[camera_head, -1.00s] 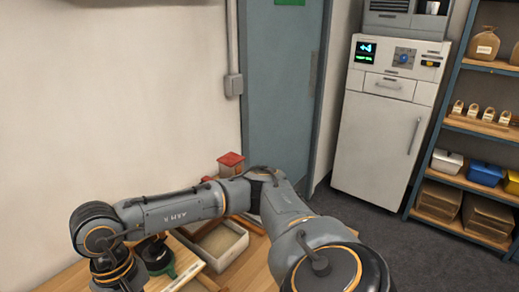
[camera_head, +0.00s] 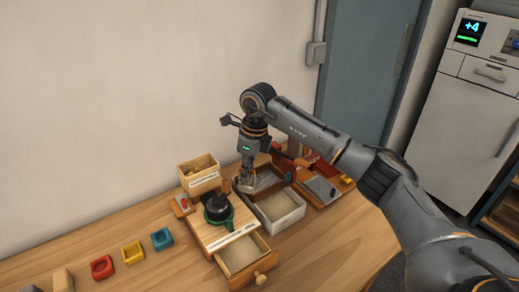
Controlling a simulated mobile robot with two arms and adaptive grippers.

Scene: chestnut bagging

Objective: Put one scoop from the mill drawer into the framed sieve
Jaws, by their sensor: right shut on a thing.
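The mill (camera_head: 218,212), dark with a green rim, stands on a wooden base. Its wooden drawer (camera_head: 236,284) is pulled out at the front and holds pale meal. The framed sieve (camera_head: 268,184), a dark wooden frame around a grey surface, lies behind the mill's right side. My right gripper (camera_head: 246,183) points down at the sieve's left edge, shut on a small grey thing that looks like the scoop. The fingers mostly hide it, and I cannot tell whether it touches the sieve. My left gripper is not in view.
A pale box (camera_head: 290,221) with meal stands right of the mill. A wooden bin (camera_head: 199,185) stands behind the mill. A grey-topped board (camera_head: 322,189) lies at the right. Several coloured holders, including a yellow one (camera_head: 132,253), line the left.

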